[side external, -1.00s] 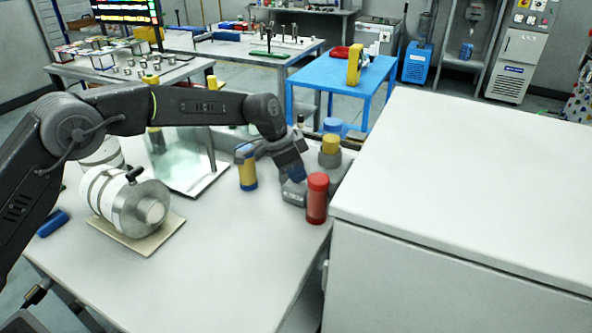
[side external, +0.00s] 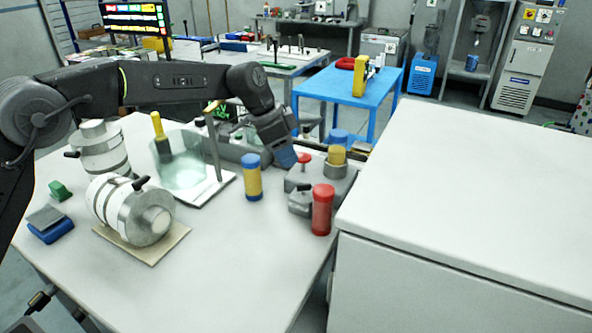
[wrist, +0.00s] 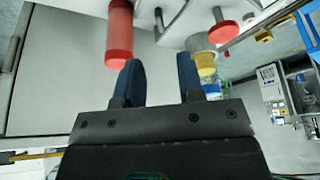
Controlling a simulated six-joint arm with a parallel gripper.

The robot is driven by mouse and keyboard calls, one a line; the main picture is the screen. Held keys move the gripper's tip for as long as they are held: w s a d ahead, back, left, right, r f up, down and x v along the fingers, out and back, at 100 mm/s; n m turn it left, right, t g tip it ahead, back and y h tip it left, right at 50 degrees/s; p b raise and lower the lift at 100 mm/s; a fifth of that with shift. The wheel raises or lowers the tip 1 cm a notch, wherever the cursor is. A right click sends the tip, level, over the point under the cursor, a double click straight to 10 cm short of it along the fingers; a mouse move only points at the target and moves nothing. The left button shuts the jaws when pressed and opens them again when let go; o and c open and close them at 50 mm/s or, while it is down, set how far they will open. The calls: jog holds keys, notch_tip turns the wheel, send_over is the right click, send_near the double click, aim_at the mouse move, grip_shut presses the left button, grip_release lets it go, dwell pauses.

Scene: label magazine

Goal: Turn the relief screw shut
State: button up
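A small red knob (side external: 304,158) stands up from a grey block (side external: 318,184) on the bench. It looks like the relief screw, though no label is readable. In the wrist view the red knob (wrist: 224,33) shows as a flat red disc on a short stem, beyond and to the right of the fingers. My gripper (wrist: 160,80) is open and empty, with a clear gap between its two dark blue fingers. In the side view my gripper (side external: 286,157) hangs above and just left of the knob, apart from it. I cannot tell how far the screw is turned.
A red cylinder (side external: 322,210) stands in front of the block, by a large white cabinet (side external: 460,190). A blue-and-yellow cylinder (side external: 252,178) stands left. The front of the bench (side external: 235,250) is clear.

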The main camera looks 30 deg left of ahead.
jog(key=shift+v, duration=2.4)
